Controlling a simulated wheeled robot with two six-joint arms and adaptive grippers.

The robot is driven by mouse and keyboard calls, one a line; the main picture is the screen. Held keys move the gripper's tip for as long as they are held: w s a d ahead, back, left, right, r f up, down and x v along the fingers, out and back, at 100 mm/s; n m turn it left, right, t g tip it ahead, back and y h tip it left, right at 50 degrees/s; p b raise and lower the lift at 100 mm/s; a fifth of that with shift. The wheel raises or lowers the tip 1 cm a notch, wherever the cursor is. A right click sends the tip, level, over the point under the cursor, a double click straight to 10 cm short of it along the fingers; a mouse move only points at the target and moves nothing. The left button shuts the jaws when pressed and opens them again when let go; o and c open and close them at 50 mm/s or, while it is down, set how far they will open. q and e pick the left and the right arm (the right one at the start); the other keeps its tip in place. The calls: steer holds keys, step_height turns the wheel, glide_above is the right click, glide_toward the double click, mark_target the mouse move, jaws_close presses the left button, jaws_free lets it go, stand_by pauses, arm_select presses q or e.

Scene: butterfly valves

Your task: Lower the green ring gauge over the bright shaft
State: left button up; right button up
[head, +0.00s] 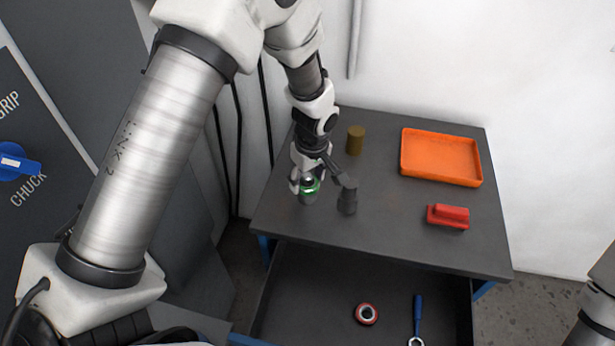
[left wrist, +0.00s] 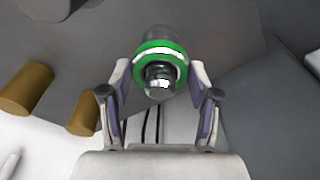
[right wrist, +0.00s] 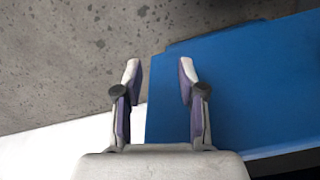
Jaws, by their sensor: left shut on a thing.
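The green ring gauge (head: 312,185) is at the left part of the grey bench top, between the fingers of my left gripper (head: 306,186). In the left wrist view the green ring (left wrist: 145,48) encircles the bright shaft (left wrist: 160,79), whose shiny end sticks out through it. A dark rounded body shows behind the ring. How far down the shaft the ring sits is hard to tell. My left gripper (left wrist: 158,70) is shut on the ring. My right gripper (right wrist: 159,72) is open and empty, beside a blue surface and over the floor.
A dark grey post (head: 348,196) stands just right of my left gripper. A brown cylinder (head: 356,140) is behind it. An orange tray (head: 440,181) and a red block (head: 448,217) are at the right. The open drawer holds a red ring (head: 367,314) and a blue-handled tool (head: 418,309).

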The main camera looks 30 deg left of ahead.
mark_target(311, 186)
arm_select(q)
steer(key=o, duration=1.5)
step_height(311, 186, up, 12)
steer(key=d, duration=0.1)
steer(key=shift+s+d, duration=0.15)
steer(key=shift+s, duration=0.2)
steer(key=shift+f, duration=0.1)
